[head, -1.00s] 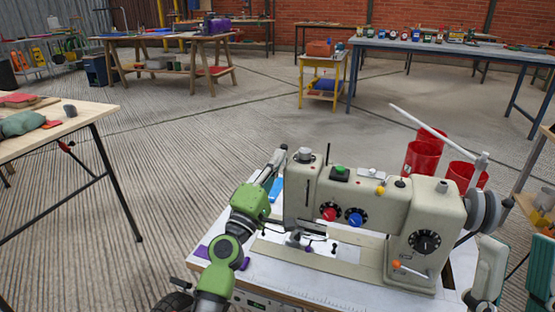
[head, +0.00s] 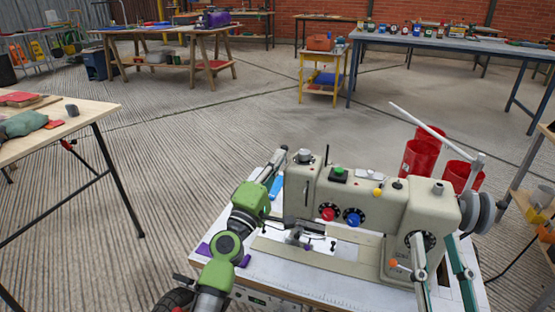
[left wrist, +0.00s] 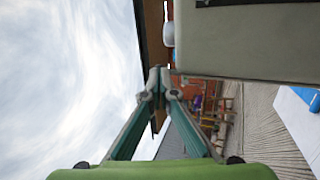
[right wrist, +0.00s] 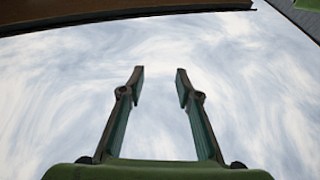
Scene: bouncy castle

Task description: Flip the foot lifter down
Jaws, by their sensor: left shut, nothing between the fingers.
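The cream sewing machine (head: 365,205) stands on a white-topped table. Its presser foot area (head: 308,240) shows small dark parts under the head. I cannot make out the foot lifter in any view. My left gripper (head: 281,152) is at the left end of the machine's head, partly hidden. In the left wrist view it (left wrist: 159,75) is shut and empty, with the machine's flat grey body (left wrist: 250,40) close beside it. My right gripper (head: 436,238) points up in front of the machine's right end. In the right wrist view it (right wrist: 158,74) is open and empty.
A blue item (head: 276,186) and a purple item (head: 243,261) lie on the sewing table (head: 300,279). Open floor lies beyond.

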